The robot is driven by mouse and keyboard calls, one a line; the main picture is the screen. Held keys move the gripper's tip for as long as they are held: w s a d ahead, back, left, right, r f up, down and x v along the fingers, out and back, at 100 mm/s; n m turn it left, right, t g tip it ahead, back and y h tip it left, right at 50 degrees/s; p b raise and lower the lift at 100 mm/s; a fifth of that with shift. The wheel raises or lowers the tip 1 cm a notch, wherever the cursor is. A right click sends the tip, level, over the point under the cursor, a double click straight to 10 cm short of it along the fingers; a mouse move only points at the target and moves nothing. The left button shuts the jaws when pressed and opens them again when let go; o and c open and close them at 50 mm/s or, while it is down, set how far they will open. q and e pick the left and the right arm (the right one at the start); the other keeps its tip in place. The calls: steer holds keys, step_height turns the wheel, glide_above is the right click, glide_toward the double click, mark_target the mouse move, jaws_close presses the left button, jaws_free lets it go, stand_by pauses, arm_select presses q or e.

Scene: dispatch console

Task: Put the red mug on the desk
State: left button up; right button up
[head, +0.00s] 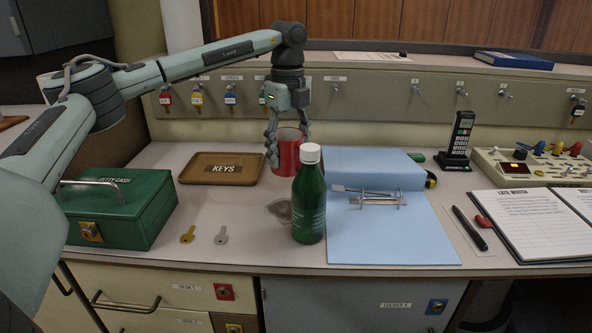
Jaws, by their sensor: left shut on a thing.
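The red mug (286,155) is upright near the middle of the desk (236,261), behind the green bottle. My left gripper (287,148) comes down from above with its fingers on either side of the mug, shut on it. The mug's bottom is low, close to the desk top; I cannot tell whether it touches. The bottle hides part of its right side. My right gripper is not in view.
A green bottle (308,205) with a white cap stands in front of the mug. A KEYS tray (195,178) is left of it, a green cash box (130,210) further left. Two keys lie in front. A blue folder (390,240) and a phone (459,138) are right.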

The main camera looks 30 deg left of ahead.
mark_target(296, 170)
arm_select(q)
steer(key=shift+w+d+f, duration=0.3)
steer(key=shift+d+f, duration=0.1)
steer(key=shift+d, duration=0.35)
steer(key=shift+f, duration=2.2)
steer(key=o, duration=1.4)
steer(key=shift+r, duration=0.15)
step_height(296, 170, up, 12)
